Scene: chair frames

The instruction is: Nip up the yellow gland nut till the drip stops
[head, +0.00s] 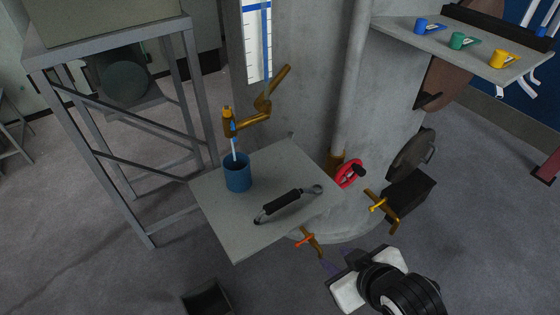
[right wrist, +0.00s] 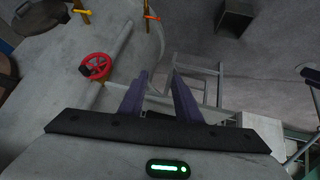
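A brass tap (head: 256,118) stands out from the grey column over a small table. A small yellow piece (head: 227,111) sits on its left end and looks like the gland nut. A pale streak (head: 234,147) runs from the tap down into a blue cup (head: 238,178). A spanner (head: 288,203) with a black grip lies on the table. My right gripper (head: 336,267) is low, right of the table's front corner and apart from the spanner. In the right wrist view its two purple fingers (right wrist: 159,82) stand apart with nothing between them. My left gripper is out of view.
The grey table (head: 240,235) adjoins the column. A red handwheel (head: 350,174), a yellow-handled tap (head: 378,205) and an orange-handled tap (head: 305,240) stick out near my right gripper. A steel frame (head: 190,90) stands left. A shelf (head: 455,52) holds blue, green and yellow items.

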